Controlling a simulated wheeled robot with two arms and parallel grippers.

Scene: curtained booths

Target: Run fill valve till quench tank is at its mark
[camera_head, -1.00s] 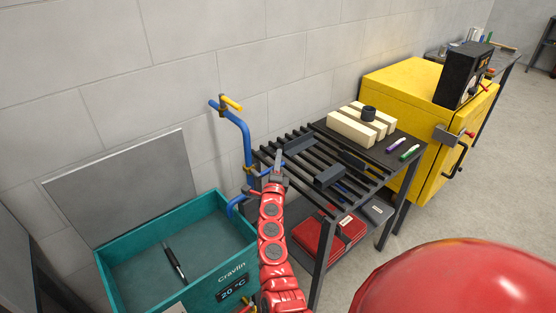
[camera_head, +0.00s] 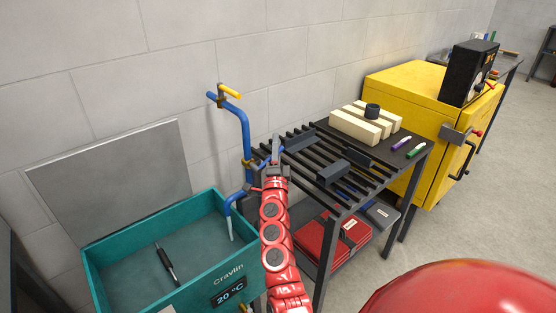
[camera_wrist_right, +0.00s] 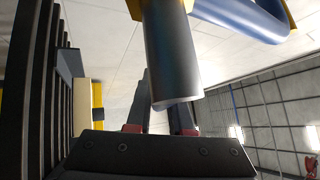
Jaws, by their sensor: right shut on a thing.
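The quench tank (camera_head: 228,270) is an open teal box at lower left, labelled "Cravlin" and "20 °C". A flat grey-green surface shows inside; I cannot make out a level mark. A blue fill pipe (camera_head: 245,130) stands behind it, its spout (camera_head: 229,205) over the tank's right side. A thin pale stream (camera_head: 231,230) appears below the spout. My right gripper (camera_head: 274,152) is beside the pipe, shut on what looks like the fill valve's handle, mostly hidden by the gripper. My left gripper is not in view.
A black slatted rack table (camera_head: 312,160) stands close right, bearing pale blocks (camera_head: 352,124) and pens. A yellow cabinet (camera_head: 400,95) is beyond. A black-and-white stick (camera_head: 166,262) lies in the tank.

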